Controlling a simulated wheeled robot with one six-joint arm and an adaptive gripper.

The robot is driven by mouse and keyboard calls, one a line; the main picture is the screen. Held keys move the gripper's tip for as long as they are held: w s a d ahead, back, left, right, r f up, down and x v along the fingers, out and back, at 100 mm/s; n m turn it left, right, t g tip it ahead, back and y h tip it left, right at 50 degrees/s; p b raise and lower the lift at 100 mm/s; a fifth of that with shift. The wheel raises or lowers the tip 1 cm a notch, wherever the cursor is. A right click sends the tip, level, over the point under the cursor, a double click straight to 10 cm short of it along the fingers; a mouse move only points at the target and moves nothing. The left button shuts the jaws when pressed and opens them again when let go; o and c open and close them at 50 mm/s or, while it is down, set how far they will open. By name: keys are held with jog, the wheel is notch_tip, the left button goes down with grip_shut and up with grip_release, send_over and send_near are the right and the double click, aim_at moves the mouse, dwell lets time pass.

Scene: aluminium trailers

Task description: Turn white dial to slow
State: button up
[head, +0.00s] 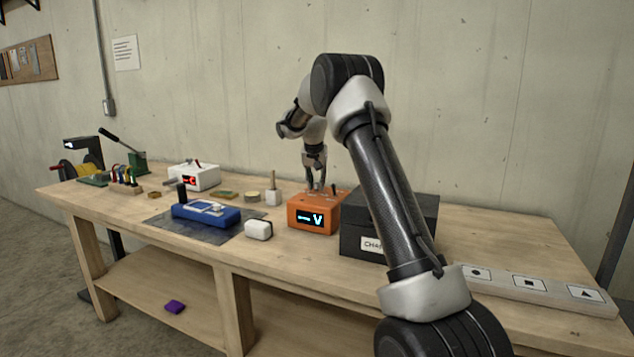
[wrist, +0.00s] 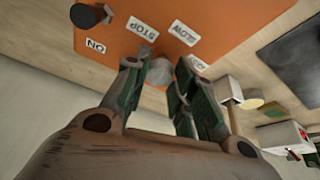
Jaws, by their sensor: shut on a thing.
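An orange box (head: 297,219) with a lit display stands on the bench in the head view. In the wrist view its top (wrist: 215,25) carries labels reading ON, STOP and SLOW (wrist: 184,34), plus one partly hidden label. A pale dial (wrist: 161,72) sits beside the STOP and SLOW labels. My gripper (wrist: 158,88) is shut on the dial, with a finger on each side. My gripper also shows above the box in the head view (head: 318,187). Which label the dial points to cannot be told.
A black box (head: 362,217) stands close right of the orange box. A black knob (wrist: 88,14) rises from the orange top. The bench's right rear is clear.

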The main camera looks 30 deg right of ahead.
jog(key=shift+a+m, duration=0.1)
jog(key=shift+m, duration=0.5)
jog(key=shift+w+m+h, duration=0.1)
jog(key=shift+m+h, duration=0.2)
jog(key=o, duration=1.1)
jog(key=shift+c, duration=0.2)
jog(key=shift+r, duration=0.1)
jog(key=v, duration=1.1)
jog(key=shift+r, duration=0.45)
jog(key=shift+a, duration=0.1)
